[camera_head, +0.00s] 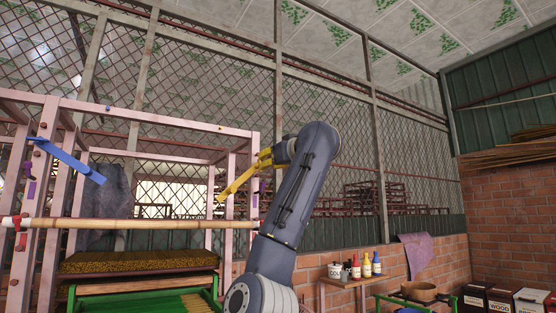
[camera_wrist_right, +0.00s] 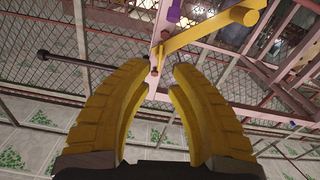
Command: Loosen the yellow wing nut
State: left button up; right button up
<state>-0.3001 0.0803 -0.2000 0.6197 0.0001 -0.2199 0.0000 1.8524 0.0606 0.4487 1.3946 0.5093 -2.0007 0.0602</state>
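The yellow wing nut (camera_head: 237,184) is a long slanted bar on the right post of the pink frame in the head view. In the right wrist view the yellow wing nut (camera_wrist_right: 205,38) runs from a pale beam up to the right, beyond my fingertips. My right gripper (camera_head: 265,157) is beside the bar's upper end in the head view, partly merged with it in colour. In the right wrist view my right gripper (camera_wrist_right: 162,69) has its two yellow fingers apart, with nothing held between them. Whether a finger touches the nut is unclear. My left gripper is out of view.
The pink frame (camera_head: 165,117) carries a blue bar (camera_head: 66,160) at left and a bamboo pole (camera_head: 140,223) across its front. A purple piece (camera_head: 262,187) sits near the right post. A small table (camera_head: 349,282) with bottles stands at lower right.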

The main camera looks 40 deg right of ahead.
jog(key=shift+s+a, duration=0.2)
jog(key=shift+s, duration=2.25)
